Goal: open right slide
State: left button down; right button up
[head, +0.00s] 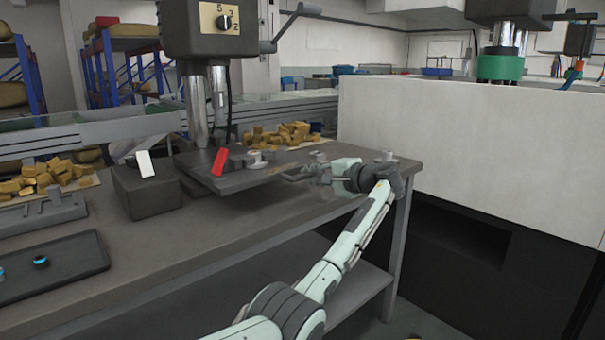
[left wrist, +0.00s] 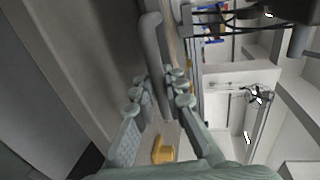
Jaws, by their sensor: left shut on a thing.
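My left gripper (head: 300,174) is at the right end of the workbench, beside the press plate (head: 236,181), its fingers pointing left. In the left wrist view, the left gripper (left wrist: 160,96) is shut on a grey rounded handle bar (left wrist: 151,42), which runs between its fingers. The fingers hide part of the bar, and its join to the slide is not clear. The head view shows a red lever (head: 220,162) on the plate and a white lever (head: 145,163) on a dark block (head: 146,190) to its left. My right gripper is not in view.
The press column (head: 197,105) and head (head: 207,28) stand over the plate. Yellow blocks (head: 284,135) lie behind it. A dark tray (head: 55,270) is at the front left. A large white-topped housing (head: 480,140) stands right of the workbench (head: 235,230). The bench front is clear.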

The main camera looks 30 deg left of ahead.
pick_arm(q)
jog(key=shift+s+d, duration=0.1)
jog(key=shift+d, duration=0.1)
jog(key=c, duration=1.6)
grip_release()
jog(key=shift+o, duration=0.2)
jog(key=v, duration=1.2)
